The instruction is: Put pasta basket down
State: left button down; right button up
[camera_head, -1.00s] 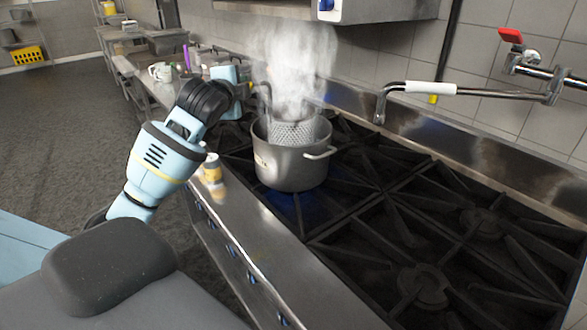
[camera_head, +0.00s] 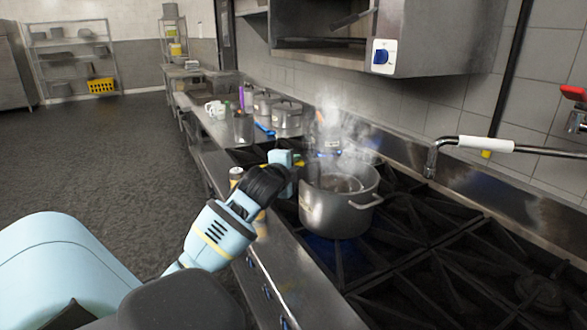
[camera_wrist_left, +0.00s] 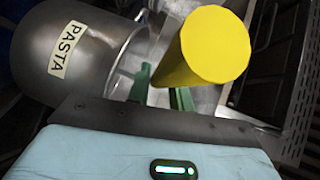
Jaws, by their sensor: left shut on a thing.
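A steaming steel pot (camera_head: 338,212) stands on the stove. In the left wrist view a steel pot labelled PASTA (camera_wrist_left: 75,50) lies at the upper left. The basket no longer shows above the pot's rim; steam and the dark interior make it hard to make out. My left gripper (camera_head: 294,162) is at the pot's left side. It is shut on a yellow cylindrical grip (camera_wrist_left: 213,45), which shows between its green fingers and seems to be the basket's handle. My right gripper is not in view.
A wall-mounted tap (camera_head: 480,145) reaches over the stove at the right. A small bottle (camera_head: 236,175) stands on the stove's front ledge. Several pots and a blue utensil (camera_head: 265,129) are on the counter behind. Bare burner grates (camera_head: 450,265) lie right of the pot.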

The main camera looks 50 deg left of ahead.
pick_arm(q)
jog(key=shift+f, duration=0.4)
jog(key=c, duration=1.3)
grip_release()
jog(key=shift+o, duration=0.2)
jog(key=v, duration=1.2)
